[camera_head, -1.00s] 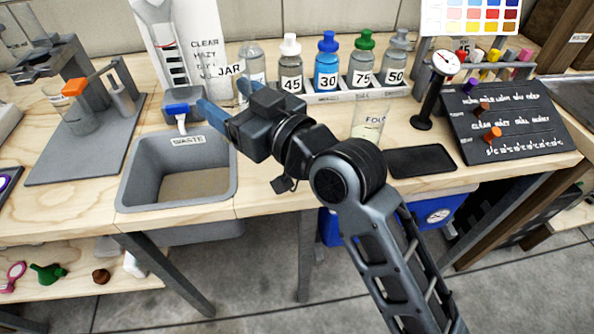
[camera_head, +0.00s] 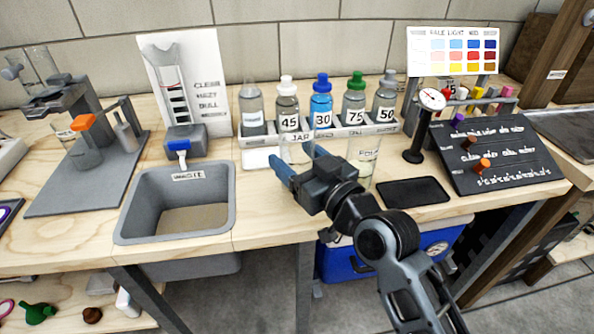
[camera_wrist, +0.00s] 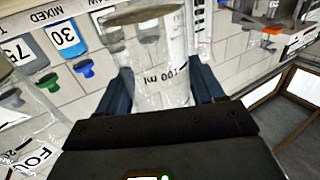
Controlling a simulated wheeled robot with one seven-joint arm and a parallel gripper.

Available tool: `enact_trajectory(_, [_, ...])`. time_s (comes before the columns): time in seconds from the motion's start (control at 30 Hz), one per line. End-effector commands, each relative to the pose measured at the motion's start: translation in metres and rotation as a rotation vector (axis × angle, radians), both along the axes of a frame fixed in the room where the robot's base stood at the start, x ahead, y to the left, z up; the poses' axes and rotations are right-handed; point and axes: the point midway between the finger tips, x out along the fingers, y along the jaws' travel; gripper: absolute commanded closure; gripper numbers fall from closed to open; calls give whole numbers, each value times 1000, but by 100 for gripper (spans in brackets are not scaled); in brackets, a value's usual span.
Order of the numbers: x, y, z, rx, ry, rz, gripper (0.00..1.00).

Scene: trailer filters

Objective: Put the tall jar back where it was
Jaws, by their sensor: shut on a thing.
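The tall jar is clear, with a JAR label. In the head view the jar (camera_head: 297,153) is upright in front of the bottle row, its label overlapping the rack's front. My gripper (camera_head: 301,167) is shut on it, a blue finger on each side. The wrist view shows the jar (camera_wrist: 163,60) between the fingers of my gripper (camera_wrist: 170,88), with a 100 ml mark on its wall. I cannot tell whether its base touches the bench.
The white rack (camera_head: 245,141) holds several numbered bottles behind the jar. A clear beaker (camera_head: 363,160) stands just right of my gripper, with a black mat (camera_head: 413,191) beyond it. The grey waste sink (camera_head: 140,212) is at left.

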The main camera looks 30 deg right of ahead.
Motion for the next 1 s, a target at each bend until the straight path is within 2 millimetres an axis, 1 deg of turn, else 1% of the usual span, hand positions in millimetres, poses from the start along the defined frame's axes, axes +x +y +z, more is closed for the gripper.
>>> enact_trajectory(0.03, [0, 0, -10, -1, 3, 1, 84])
enact_trajectory(0.1, [0, 0, -20, 1, 2, 1, 84])
enact_trajectory(0.17, [0, 0, -25, -1, 2, 1, 84])
enact_trajectory(0.4, [0, 0, -25, -1, 0, 0, 84])
enact_trajectory(0.57, [0, 0, -30, -1, 0, 0, 84])
enact_trajectory(0.6, [0, 0, -28, -1, 1, 0, 29])
enact_trajectory(0.83, [0, 0, -28, -1, 1, 0, 7])
enact_trajectory(1.0, [0, 0, -28, -1, 1, 0, 7])
